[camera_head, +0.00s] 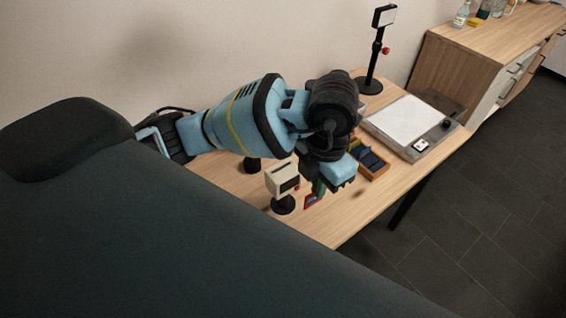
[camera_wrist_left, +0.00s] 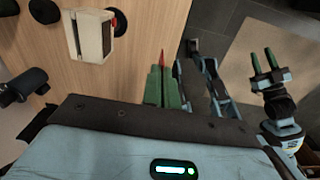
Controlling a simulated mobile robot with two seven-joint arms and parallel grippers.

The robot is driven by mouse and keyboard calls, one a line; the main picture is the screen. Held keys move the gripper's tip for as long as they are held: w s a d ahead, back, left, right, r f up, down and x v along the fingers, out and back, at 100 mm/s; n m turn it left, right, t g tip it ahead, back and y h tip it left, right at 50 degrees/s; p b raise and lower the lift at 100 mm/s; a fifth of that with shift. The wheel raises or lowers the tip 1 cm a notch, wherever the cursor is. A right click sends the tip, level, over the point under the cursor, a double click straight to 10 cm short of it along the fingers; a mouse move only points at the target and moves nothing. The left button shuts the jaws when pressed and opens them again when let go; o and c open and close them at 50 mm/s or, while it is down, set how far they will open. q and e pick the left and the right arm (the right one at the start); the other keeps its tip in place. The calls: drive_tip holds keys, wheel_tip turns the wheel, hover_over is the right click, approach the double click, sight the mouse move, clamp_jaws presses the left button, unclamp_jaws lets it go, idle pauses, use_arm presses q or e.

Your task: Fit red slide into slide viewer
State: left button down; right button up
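The slide viewer (camera_head: 281,178) is a cream box with a dark window, raised on a round black base, on the wooden table. It also shows at the top left of the left wrist view (camera_wrist_left: 92,36). My left gripper (camera_wrist_left: 163,88) has its green fingers shut on the red slide (camera_wrist_left: 162,59), seen nearly edge-on between the tips. In the head view the red slide (camera_head: 311,201) is just right of the viewer, apart from it; the hand hides part of it. My right gripper (camera_wrist_left: 268,65) is open and empty, away from the table in the wrist view.
An orange-brown tray (camera_head: 380,171) with dark blue slides lies behind the left hand. A light panel (camera_head: 405,121) and a black stand (camera_head: 372,82) are farther back. A small black object (camera_head: 252,164) stands near the viewer. The table's front edge is close.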

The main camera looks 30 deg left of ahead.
use_arm(q)
drive_tip(key=w+a, duration=0.1)
drive_tip(key=a, duration=0.2)
drive_tip(key=w+a+f, duration=0.1)
drive_tip(key=w+a, duration=0.1)
drive_tip(key=a, duration=0.1)
drive_tip(key=w+a, duration=0.2)
drive_tip(key=a, duration=0.1)
drive_tip(key=shift+a+f, duration=0.15)
drive_tip(key=shift+a, duration=0.25)
drive_tip(key=shift+w+a+f+b, duration=0.1)
drive_tip(key=shift+a+b, duration=0.15)
drive_tip(key=shift+b, duration=0.1)
drive_tip(key=shift+w+a, duration=0.15)
drive_tip(key=shift+a, duration=0.05)
use_arm(e)
drive_tip(key=shift+s+a+f, duration=0.15)
drive_tip(key=shift+s+f, duration=0.35)
drive_tip(key=shift+f, duration=0.05)
